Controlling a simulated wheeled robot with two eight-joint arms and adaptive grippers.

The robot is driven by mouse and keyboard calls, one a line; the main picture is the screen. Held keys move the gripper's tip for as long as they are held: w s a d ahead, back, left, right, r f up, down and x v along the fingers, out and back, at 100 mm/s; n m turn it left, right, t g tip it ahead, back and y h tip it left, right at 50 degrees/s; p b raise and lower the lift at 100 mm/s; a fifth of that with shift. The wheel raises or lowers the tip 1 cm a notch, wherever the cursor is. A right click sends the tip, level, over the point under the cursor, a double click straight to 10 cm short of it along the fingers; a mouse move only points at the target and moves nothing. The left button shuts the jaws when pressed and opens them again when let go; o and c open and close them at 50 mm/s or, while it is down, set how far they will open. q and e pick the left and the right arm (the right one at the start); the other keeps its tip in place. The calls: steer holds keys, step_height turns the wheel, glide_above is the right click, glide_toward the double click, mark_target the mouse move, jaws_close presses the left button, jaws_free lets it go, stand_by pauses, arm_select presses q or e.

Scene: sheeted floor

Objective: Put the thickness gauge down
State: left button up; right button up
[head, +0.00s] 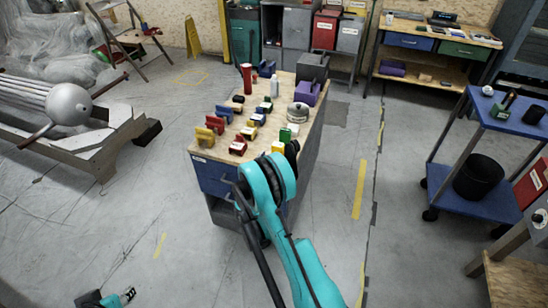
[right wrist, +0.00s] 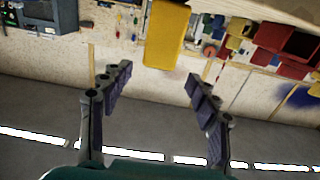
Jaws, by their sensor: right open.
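Several small coloured devices stand on the wooden-topped workbench (head: 215,158), in yellow, red, blue and green. I cannot tell which one is the thickness gauge. My right arm reaches up to the bench's near right corner in the head view, and its links hide the gripper there. In the right wrist view my right gripper (right wrist: 157,78) is open, with nothing between its fingers. A yellow block (right wrist: 164,35) shows beyond the fingertips, apart from them. Part of my left gripper (head: 127,296) shows at the bottom left, low and away from the bench; its opening is unclear.
A red cylinder (head: 247,78) and a purple holder (head: 307,92) stand towards the bench's back. A blue cart (head: 470,192) with a black bin (head: 478,176) is at right. A metal machine on a stand (head: 72,105) is at left. Floor around the bench is mostly clear.

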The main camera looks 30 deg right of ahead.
steer(key=s+a+r+n+g+y, duration=0.35)
steer(key=s+a+r+y, duration=0.25)
steer(key=s+r, duration=0.5)
steer(key=s+a+n+y, duration=0.3)
steer(key=s+a, duration=0.4)
steer(key=s, duration=0.3)
steer(key=s+a+n+g+y, duration=0.1)
steer(key=s+a+n+y, duration=0.2)
steer(key=s+a, duration=0.4)
steer(key=s+y, duration=0.1)
steer(key=s, duration=0.2)
steer(key=shift+s+a+r+y, duration=0.2)
steer(key=shift+s+a+y, duration=0.1)
steer(key=shift+a+y, duration=0.1)
steer(key=shift+n, duration=0.25)
